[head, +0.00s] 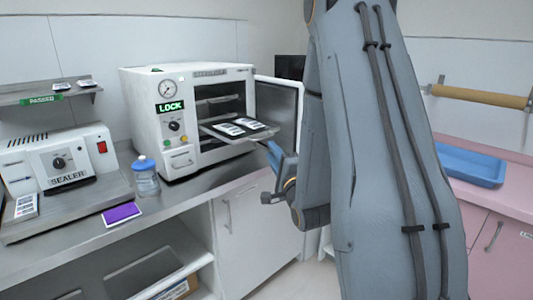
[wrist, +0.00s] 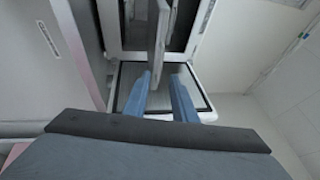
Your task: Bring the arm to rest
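My gripper (head: 272,150) is in front of the open sterilizer (head: 188,85), near the right front corner of its pulled-out tray (head: 212,131). In the wrist view my gripper (wrist: 162,80) shows two blue fingers standing apart, with nothing visibly held between them. Beyond the fingers is a pale panel with a dark border (wrist: 130,78); I cannot tell whether they touch it. My large grey arm link fills the right middle of the head view and hides what is behind it. White pouches (head: 240,126) lie on the tray.
The sterilizer door (head: 279,107) stands open close to my arm. On the left counter are a sealer (head: 65,160), a blue-capped bottle (head: 145,177) and a purple packet (head: 122,214). A blue tray (head: 470,165) lies on the pink counter (head: 500,198) at right.

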